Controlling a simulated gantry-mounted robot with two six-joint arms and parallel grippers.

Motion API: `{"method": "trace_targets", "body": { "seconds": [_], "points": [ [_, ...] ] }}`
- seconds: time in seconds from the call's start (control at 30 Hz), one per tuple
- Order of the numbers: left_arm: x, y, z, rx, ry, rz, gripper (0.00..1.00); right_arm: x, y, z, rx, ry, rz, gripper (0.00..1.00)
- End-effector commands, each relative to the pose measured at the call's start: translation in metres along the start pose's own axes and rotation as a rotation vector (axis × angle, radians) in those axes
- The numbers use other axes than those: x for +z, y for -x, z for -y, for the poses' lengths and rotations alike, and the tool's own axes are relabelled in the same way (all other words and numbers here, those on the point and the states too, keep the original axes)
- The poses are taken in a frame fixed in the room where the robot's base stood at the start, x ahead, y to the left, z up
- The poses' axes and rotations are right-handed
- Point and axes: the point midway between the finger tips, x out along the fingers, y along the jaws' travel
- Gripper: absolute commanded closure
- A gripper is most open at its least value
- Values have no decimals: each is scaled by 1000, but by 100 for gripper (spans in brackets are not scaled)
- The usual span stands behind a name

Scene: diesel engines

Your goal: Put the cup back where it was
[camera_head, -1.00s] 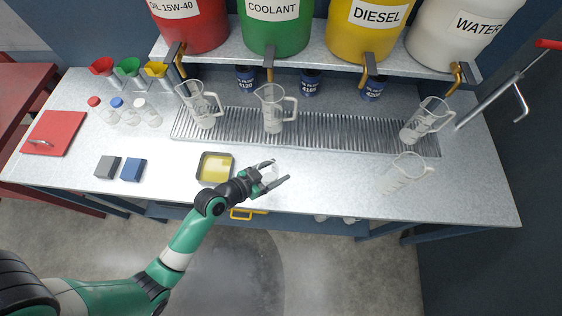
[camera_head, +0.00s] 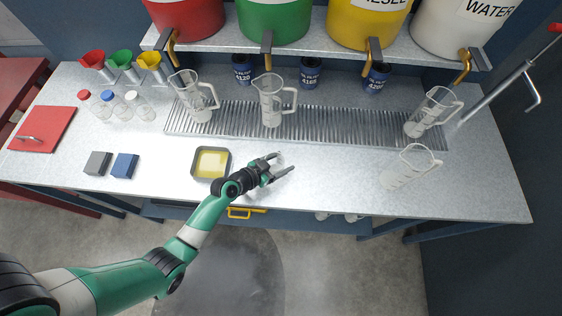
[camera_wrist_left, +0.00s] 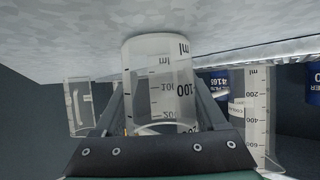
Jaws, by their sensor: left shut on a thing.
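A small clear cup with dark measuring marks (camera_wrist_left: 160,85) sits between the fingers of my left gripper in the left wrist view. My left gripper (camera_head: 280,168) is shut on this cup, over the front part of the metal bench (camera_head: 320,180), just right of the yellow-filled tray. In the head view the cup is faint and partly hidden by the fingers. I cannot tell whether it touches the bench top. My right gripper is not in view.
A grey tray with yellow contents (camera_head: 197,173) lies left of the gripper. Clear jugs (camera_head: 272,102) stand on the drain grate (camera_head: 330,130) behind. Another clear jug (camera_head: 408,168) stands at the right. Small blocks (camera_head: 124,166) lie at the left.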

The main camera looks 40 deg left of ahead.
Motion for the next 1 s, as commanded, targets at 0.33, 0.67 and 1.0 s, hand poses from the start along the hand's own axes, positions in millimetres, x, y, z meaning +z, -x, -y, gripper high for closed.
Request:
{"method": "trace_targets", "body": {
  "seconds": [0.33,0.67,1.0],
  "points": [
    [2,-1,0,0,0,0,0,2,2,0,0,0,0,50],
    [-1,14,0,0,1,2,0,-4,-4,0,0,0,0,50],
    [-1,94,0,-3,2,1,0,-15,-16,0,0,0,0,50]
  ]
}}
